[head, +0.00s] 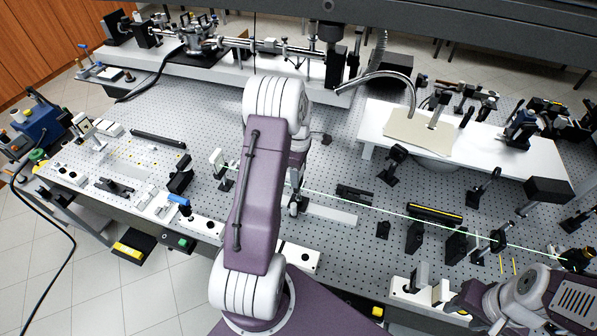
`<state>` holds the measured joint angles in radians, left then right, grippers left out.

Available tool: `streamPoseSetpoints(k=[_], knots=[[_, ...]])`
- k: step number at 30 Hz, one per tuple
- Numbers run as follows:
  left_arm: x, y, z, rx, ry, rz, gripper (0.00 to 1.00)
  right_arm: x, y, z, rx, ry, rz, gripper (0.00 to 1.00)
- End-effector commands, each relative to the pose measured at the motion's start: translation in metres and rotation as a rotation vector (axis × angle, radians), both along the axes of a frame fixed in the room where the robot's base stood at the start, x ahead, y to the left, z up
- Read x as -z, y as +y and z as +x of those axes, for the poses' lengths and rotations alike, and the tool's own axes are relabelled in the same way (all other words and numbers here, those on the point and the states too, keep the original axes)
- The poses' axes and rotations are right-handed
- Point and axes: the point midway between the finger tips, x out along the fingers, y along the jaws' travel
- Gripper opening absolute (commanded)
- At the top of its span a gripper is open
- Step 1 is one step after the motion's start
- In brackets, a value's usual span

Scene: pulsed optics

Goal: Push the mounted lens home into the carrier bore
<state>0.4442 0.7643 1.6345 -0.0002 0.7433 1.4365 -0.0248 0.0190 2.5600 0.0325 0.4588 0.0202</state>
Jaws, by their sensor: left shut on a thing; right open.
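My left gripper (297,205) points down beside the green beam, just right of my large purple arm link, which hides part of it. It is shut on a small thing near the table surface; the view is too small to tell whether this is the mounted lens. My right gripper (462,303) is at the lower right, open, close to a white block with upright pieces (410,285) at the table's front edge. I cannot pick out the lens or the carrier bore for certain.
A perforated optical table (340,150) fills the middle. A green beam (400,207) crosses it to the right past several black mounts (457,245). A raised white shelf (480,150) stands at the back right. A flat pale bar (332,215) lies beside my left gripper.

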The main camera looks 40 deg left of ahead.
Motion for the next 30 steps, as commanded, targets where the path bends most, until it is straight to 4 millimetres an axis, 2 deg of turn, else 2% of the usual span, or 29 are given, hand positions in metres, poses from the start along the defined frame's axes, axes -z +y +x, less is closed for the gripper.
streamPoseSetpoints(k=[20, 21, 23, 24, 30], knots=[[0.022, 0.000, 0.000, 0.000, 0.000, 0.000, 0.00, 0.015, 0.000, 0.000, 0.000, 0.000, 0.000, 0.44], [0.022, 0.000, 0.000, 0.000, 0.000, 0.000, 0.60, 0.015, 0.000, 0.000, 0.000, 0.000, 0.000, 0.44], [0.021, 0.000, 0.000, 0.000, 0.000, 0.000, 0.77, 0.014, 0.000, 0.000, 0.000, 0.000, 0.000, 0.44], [0.021, 0.000, 0.000, 0.000, 0.000, 0.000, 0.83, 0.014, 0.000, 0.000, 0.000, 0.000, 0.000, 0.44], [0.021, 0.000, 0.000, 0.000, 0.000, 0.000, 0.83, 0.014, 0.000, 0.000, 0.000, 0.000, 0.000, 0.44]])
